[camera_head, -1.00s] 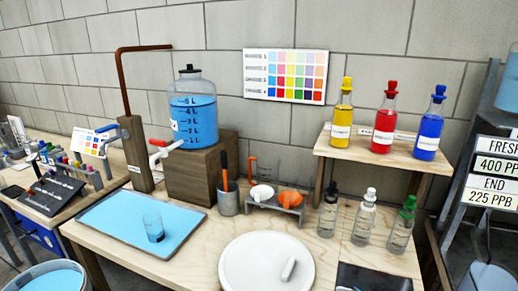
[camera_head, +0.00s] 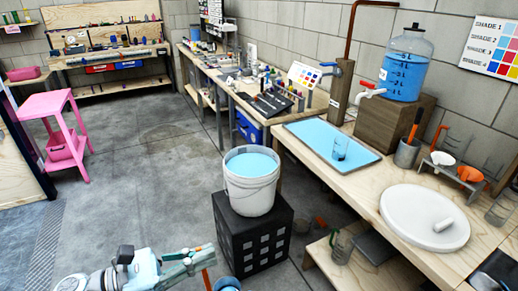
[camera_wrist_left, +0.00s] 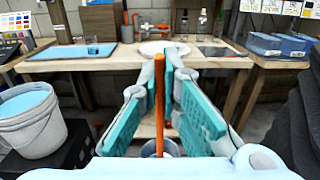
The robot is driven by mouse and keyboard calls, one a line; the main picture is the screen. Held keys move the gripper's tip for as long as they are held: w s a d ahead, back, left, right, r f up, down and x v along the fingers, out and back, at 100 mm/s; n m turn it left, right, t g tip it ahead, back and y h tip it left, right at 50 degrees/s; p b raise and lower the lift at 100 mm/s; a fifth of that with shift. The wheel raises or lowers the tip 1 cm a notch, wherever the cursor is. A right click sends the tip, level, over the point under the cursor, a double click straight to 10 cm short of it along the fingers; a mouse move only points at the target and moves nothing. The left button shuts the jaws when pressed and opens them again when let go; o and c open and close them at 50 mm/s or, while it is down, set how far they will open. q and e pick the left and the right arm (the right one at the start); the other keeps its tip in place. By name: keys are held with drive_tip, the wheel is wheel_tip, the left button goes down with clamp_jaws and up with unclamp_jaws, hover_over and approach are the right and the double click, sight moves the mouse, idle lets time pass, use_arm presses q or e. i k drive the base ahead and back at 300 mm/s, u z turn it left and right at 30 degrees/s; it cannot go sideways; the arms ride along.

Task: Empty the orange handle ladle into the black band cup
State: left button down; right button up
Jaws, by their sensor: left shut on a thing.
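My left gripper (camera_head: 192,262) is at the bottom of the head view, shut on the orange handle (camera_head: 206,279) of a ladle. The handle stands upright between the teal fingers in the left wrist view (camera_wrist_left: 159,100). The ladle's bowl (camera_head: 228,284) hangs low beside it, with blue liquid showing, partly cut off by the frame. A clear cup (camera_head: 340,148) stands upright on the blue tray, well away from the gripper; it also shows in the left wrist view (camera_wrist_left: 92,49). My right gripper is not in view.
A white bucket of blue water (camera_head: 252,188) stands on a black crate (camera_head: 252,245) near my left gripper. The wooden table (camera_head: 345,190) holds the blue tray (camera_head: 310,128), a round white board (camera_head: 405,215) and a water jug (camera_head: 405,70). Open floor lies left.

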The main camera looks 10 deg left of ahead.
sight(341, 144)
drive_tip(key=u, duration=0.05)
drive_tip(key=k, duration=0.35)
drive_tip(key=u, duration=0.65)
drive_tip(key=i, duration=1.4)
drive_tip(key=z, duration=1.05)
